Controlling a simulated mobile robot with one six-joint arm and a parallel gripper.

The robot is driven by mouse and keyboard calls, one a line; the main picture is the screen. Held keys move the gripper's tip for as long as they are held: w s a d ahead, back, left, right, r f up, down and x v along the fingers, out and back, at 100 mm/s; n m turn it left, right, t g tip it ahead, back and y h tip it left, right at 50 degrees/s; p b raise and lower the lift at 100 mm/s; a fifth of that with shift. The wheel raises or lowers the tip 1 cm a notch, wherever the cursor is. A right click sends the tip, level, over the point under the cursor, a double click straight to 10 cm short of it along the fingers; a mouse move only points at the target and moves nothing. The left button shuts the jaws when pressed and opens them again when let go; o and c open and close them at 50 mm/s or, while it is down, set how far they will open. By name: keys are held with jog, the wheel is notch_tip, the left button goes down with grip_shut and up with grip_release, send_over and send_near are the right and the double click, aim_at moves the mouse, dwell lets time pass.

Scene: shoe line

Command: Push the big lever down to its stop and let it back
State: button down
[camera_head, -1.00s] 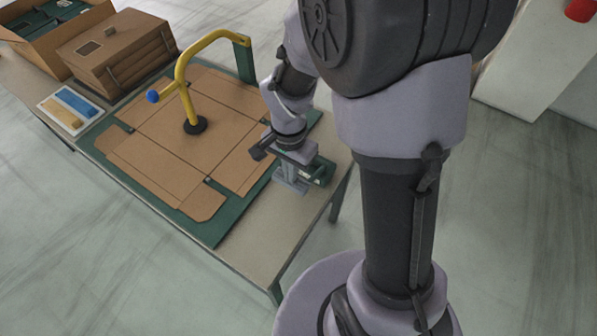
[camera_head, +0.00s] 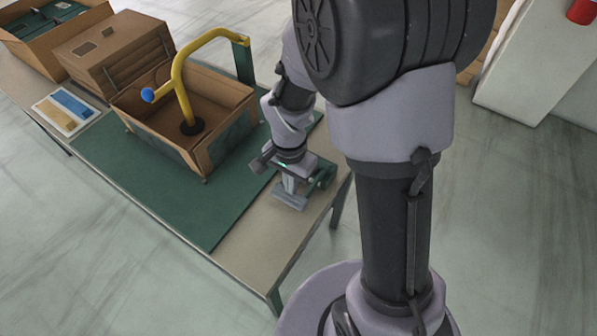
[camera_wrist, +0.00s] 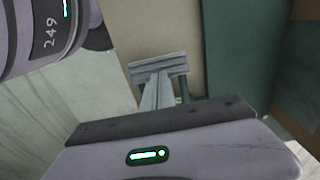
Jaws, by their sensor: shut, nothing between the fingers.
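The big lever (camera_head: 183,82), a bent yellow tube with a blue ball knob (camera_head: 148,95), hangs from a green post (camera_head: 243,62). Its black foot (camera_head: 193,127) is inside an upright open cardboard box (camera_head: 232,133); whether it touches the floor of the box I cannot tell. My gripper (camera_head: 290,199) is shut and empty, pointing down over the bare strip of table right of the box, well apart from the yellow lever and its knob. Its closed grey fingers also show in the wrist view (camera_wrist: 158,70). The lever is not recognisable in the wrist view.
The green mat (camera_head: 150,185) in front of the box is bare. A flat tray (camera_head: 65,110) with blue and tan pieces lies left. A closed carton (camera_head: 110,50) and an open one (camera_head: 45,30) stand behind. A dark green part (camera_head: 326,175) sits beside my fingers.

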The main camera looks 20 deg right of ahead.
jog(key=shift+f, duration=0.25)
notch_tip(320, 180, up, 12)
jog(key=p, duration=0.9)
